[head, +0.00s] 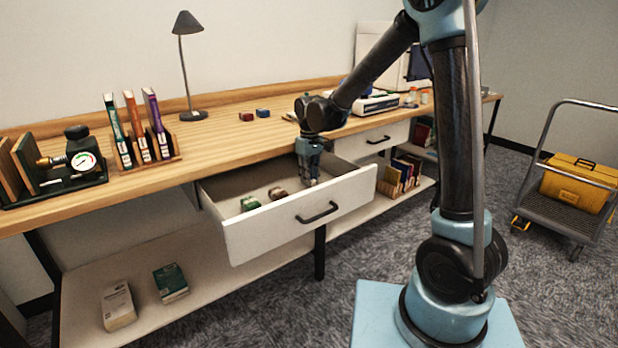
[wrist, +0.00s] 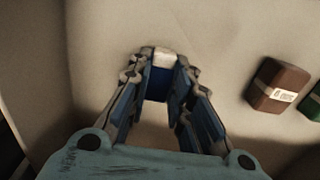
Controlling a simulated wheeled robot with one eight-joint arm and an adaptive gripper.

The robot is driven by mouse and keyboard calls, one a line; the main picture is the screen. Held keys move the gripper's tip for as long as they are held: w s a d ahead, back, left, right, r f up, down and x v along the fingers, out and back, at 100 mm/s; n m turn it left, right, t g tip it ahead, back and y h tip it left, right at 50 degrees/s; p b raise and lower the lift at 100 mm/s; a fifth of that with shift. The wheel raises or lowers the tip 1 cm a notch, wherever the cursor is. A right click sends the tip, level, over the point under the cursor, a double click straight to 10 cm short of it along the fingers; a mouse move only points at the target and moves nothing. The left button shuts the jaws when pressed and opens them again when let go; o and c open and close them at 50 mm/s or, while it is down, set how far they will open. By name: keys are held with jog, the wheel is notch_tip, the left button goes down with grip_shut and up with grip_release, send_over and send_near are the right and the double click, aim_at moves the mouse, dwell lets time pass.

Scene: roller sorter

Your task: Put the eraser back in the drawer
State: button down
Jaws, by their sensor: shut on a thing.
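The drawer (head: 290,228) under the desk is pulled open. My gripper (head: 309,180) reaches down into its right part. In the wrist view my gripper (wrist: 160,85) is shut on a small block with a white end and a blue body, the eraser (wrist: 160,80). The eraser is low over the drawer floor; I cannot tell whether it touches it. A brown block (head: 277,193) and a green block (head: 250,204) lie in the drawer, left of my gripper. The brown block (wrist: 278,86) and part of the green block (wrist: 313,102) also show in the wrist view.
On the desk (head: 230,140) stand a lamp (head: 194,114), a book rack (head: 150,160) and a gauge device (head: 80,160). A red block (head: 246,116) and a blue block (head: 263,113) lie near the back. The drawer floor between my gripper and the brown block is clear.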

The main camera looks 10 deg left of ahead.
jog(key=shift+f, duration=0.1)
jog(key=c, duration=1.5)
grip_release()
jog(key=shift+o, duration=0.2)
notch_tip(320, 180, up, 12)
jog(key=s+d+r+m+t, duration=0.15)
jog(key=s+d, duration=0.25)
jog(key=d, duration=0.9)
jog(key=s+d+m+g, duration=0.1)
jog(key=s+d+m, duration=0.25)
jog(key=d, duration=0.95)
jog(key=s+d+f+m+t, duration=0.1)
jog(key=s+d+f+m, duration=0.3)
jog(key=s+d+f, duration=0.7)
jog(key=shift+s+d+f+m+t, duration=0.35)
jog(key=shift+s+d, duration=1.35)
jog(key=shift+s, duration=0.7)
